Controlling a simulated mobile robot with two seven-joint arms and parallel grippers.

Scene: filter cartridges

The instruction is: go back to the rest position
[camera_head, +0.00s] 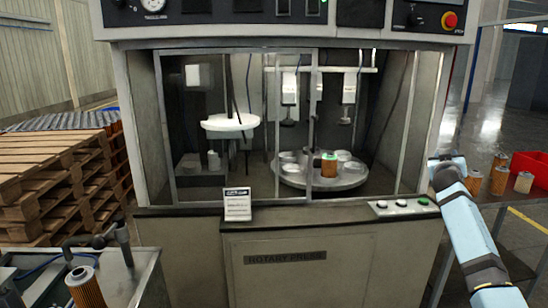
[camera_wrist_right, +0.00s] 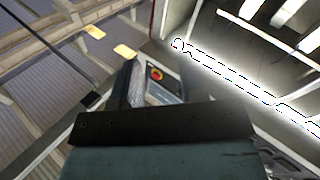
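My right arm (camera_head: 470,235), light blue with dark joints, rises at the right of the head view, bent in front of the table there. Its gripper does not show in the head view. In the right wrist view a dark bar over a teal block, seemingly part of my right gripper (camera_wrist_right: 160,125), fills the lower middle. No pair of fingertips is clear there, and I see nothing held. That view tilts up toward the roof and the machine's panel with its red button (camera_wrist_right: 156,74). My left gripper is not in view.
The rotary press (camera_head: 285,258) stands ahead; an orange cartridge (camera_head: 329,168) with a green-lit top is on its turntable (camera_head: 345,182). Several cartridges (camera_head: 473,182) and a red bin (camera_head: 532,166) are at right. Another cartridge (camera_head: 85,289) stands lower left. Pallets (camera_head: 50,175) are stacked left.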

